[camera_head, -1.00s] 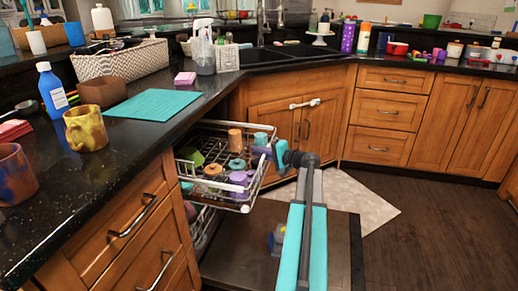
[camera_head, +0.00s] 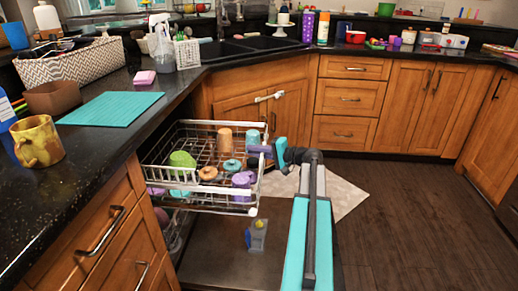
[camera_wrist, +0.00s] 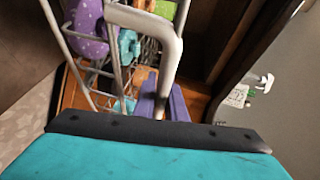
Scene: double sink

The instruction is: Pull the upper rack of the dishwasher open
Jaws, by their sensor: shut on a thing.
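The upper rack (camera_head: 257,192) of the dishwasher is a white wire basket, slid out from under the counter over the lowered door (camera_head: 215,250). It holds several cups and small dishes. My gripper (camera_head: 263,151) reaches its front rail from the right and is shut on it. In the wrist view, the pale rail (camera_wrist: 160,38) runs down between the purple fingers of my gripper (camera_wrist: 163,100). Part of the grip is hidden behind the rail.
A lower rack (camera_head: 173,232) shows partly beneath. A blue and yellow item (camera_head: 257,236) lies on the door. The counter at left carries a yellow mug (camera_head: 38,141) and a teal mat (camera_head: 112,108). Dark floor (camera_head: 420,225) at right is clear.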

